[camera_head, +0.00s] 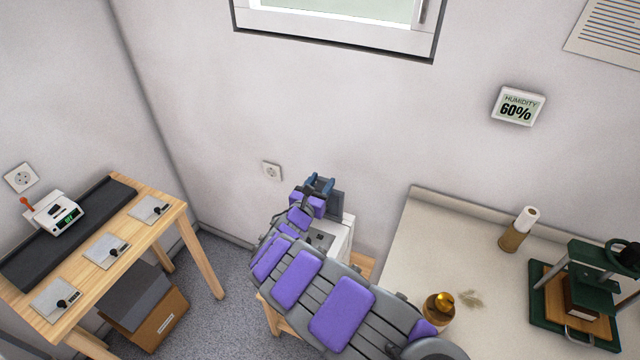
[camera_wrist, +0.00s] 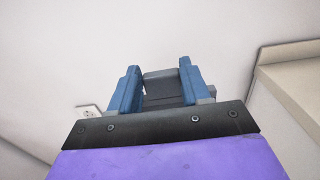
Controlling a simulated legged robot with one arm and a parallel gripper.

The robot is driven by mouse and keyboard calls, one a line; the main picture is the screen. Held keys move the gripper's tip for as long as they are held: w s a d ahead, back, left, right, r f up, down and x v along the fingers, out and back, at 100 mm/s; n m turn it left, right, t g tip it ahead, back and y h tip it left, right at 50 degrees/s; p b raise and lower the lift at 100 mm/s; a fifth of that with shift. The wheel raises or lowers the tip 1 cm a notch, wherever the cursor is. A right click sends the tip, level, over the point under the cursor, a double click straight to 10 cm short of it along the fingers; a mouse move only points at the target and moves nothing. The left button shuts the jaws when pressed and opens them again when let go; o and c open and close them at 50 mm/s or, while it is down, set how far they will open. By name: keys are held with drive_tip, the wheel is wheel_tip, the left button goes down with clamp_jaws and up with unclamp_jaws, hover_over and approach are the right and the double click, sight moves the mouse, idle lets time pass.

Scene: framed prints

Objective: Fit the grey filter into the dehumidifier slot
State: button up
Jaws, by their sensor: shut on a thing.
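The white dehumidifier (camera_head: 344,238) stands low against the wall, partly hidden behind my arm. Its top has dark grey parts, and I cannot make out the slot. My gripper (camera_head: 320,181) is above its far side, with blue fingers. In the wrist view, my gripper (camera_wrist: 159,70) is shut on the grey filter (camera_wrist: 162,88), which shows between the two fingers. A dark grey panel (camera_head: 337,203) shows just right of the gripper in the head view; I cannot tell whether it is the filter or part of the dehumidifier.
A wooden bench (camera_head: 170,215) is at left. A wall socket (camera_head: 272,171) is near the gripper.

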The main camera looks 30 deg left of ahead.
drive_tip(key=shift+f+b, duration=1.65)
drive_tip(key=shift+f, duration=0.85)
drive_tip(key=shift+f+b, duration=0.5)
drive_tip(key=shift+f, duration=1.65)
drive_tip(key=shift+r, duration=0.15)
drive_tip(key=shift+r+p, duration=1.35)
drive_tip(key=shift+r, duration=3)
